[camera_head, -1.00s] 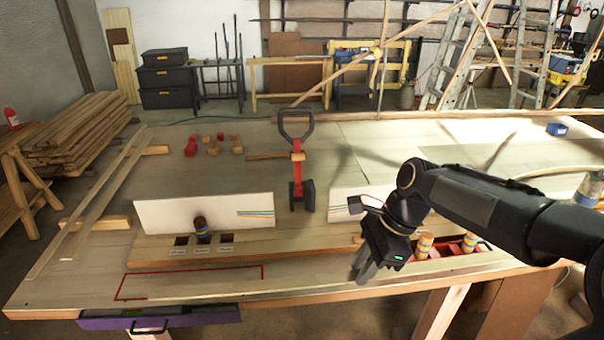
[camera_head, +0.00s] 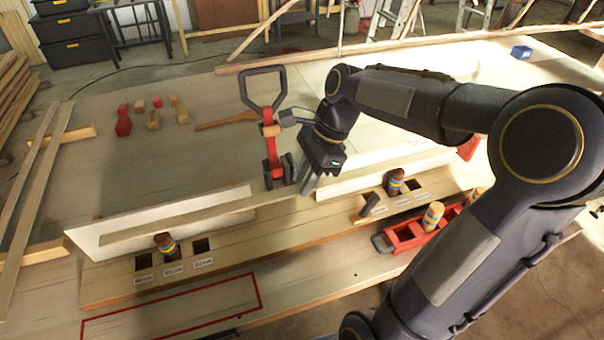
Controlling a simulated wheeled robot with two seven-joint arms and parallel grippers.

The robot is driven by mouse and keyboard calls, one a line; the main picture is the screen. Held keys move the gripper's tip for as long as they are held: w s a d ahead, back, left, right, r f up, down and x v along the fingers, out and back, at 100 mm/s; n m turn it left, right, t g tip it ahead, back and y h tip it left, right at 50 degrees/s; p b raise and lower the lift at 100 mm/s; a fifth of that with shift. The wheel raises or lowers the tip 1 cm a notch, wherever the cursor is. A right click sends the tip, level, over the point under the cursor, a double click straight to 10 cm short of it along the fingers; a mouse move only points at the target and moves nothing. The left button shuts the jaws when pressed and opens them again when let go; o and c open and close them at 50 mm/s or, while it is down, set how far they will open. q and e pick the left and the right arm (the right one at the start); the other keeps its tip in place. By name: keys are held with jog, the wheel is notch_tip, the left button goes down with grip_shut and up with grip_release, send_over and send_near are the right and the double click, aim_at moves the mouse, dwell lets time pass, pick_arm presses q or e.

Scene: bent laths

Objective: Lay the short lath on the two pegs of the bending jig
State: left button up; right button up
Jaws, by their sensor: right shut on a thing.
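My right gripper (camera_head: 309,184) is shut on the right end of a pale thin lath (camera_head: 190,217). The lath stretches left, slightly tilted in the picture, in front of a white board, and appears to be above the bending jig (camera_head: 250,239). One striped peg (camera_head: 165,247) stands in the jig's left row of square holes, just below the lath in the picture. Another striped peg (camera_head: 395,183) stands in the right row, to the right of my gripper. The lath does not reach this right peg. Whether it touches the left peg I cannot tell. My left gripper is out of view.
White boards (camera_head: 92,241) stand behind the jig. A red clamp-like tool (camera_head: 272,150) stands behind my gripper. A red tray (camera_head: 404,236) with a peg (camera_head: 433,215) lies at the front right. A red outline (camera_head: 259,291) marks the front left. My right arm crosses the right side.

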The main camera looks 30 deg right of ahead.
jog(key=w+d+p, duration=0.2)
jog(key=w, duration=0.6)
notch_tip(320, 180, down, 12)
jog(key=b, duration=0.9)
jog(key=shift+s+f, duration=0.2)
jog(key=shift+a+f, duration=0.1)
jog(key=shift+f, duration=0.25)
jog(key=o, duration=1.3)
jog(key=shift+c, duration=0.2)
jog(key=shift+r, duration=0.15)
jog(key=shift+p+v, duration=2.7)
jog(key=shift+v, duration=0.2)
